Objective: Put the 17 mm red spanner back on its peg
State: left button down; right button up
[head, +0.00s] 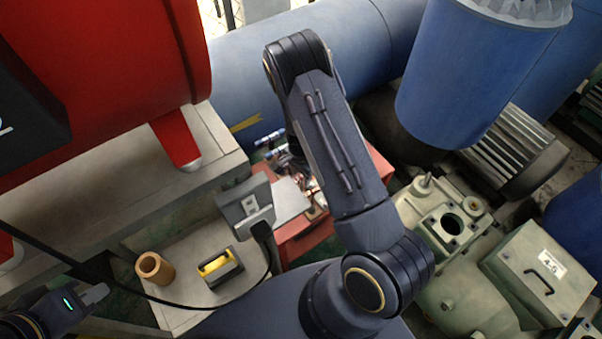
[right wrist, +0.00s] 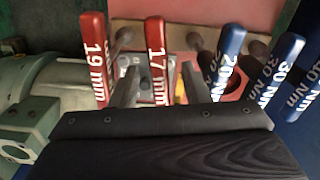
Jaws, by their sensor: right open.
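The red 17 mm spanner (right wrist: 157,60), with white lettering, stands in the middle of the right wrist view. My right gripper (right wrist: 160,78) is open, with one finger on each side of the spanner's handle. I cannot tell whether the fingers touch it. The spanner's lower end is hidden, and I cannot tell whether it sits on its peg.
The red 19 mm spanner (right wrist: 92,58) stands left of the fingers. A blue 20 Nm wrench (right wrist: 230,62) and other blue wrenches (right wrist: 284,68) stand close on the right. A yellow-and-black item (head: 220,267) and a tan cylinder (head: 154,268) sit on a grey surface.

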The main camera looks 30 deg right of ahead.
jog(key=shift+r, duration=3.9)
jog(key=shift+r, duration=0.1)
jog(key=s+a+r+n+t+y, duration=0.1)
jog(key=s+a+r+n+y, duration=0.2)
jog(key=r, duration=0.7)
jog(key=s+a+r+n+t+y, duration=0.15)
jog(key=s+r, duration=0.25)
jog(key=r, duration=0.5)
jog(key=s+a+r+n+t, duration=0.1)
jog(key=s+r+n, duration=0.3)
jog(key=s, duration=0.3)
jog(key=s+a+r+n+t, duration=0.1)
jog(key=s+r+n, duration=0.3)
jog(key=s, duration=0.4)
jog(key=shift+a+n+t+h, duration=0.35)
jog(key=shift+n+t, duration=0.2)
jog(key=shift+r, duration=0.1)
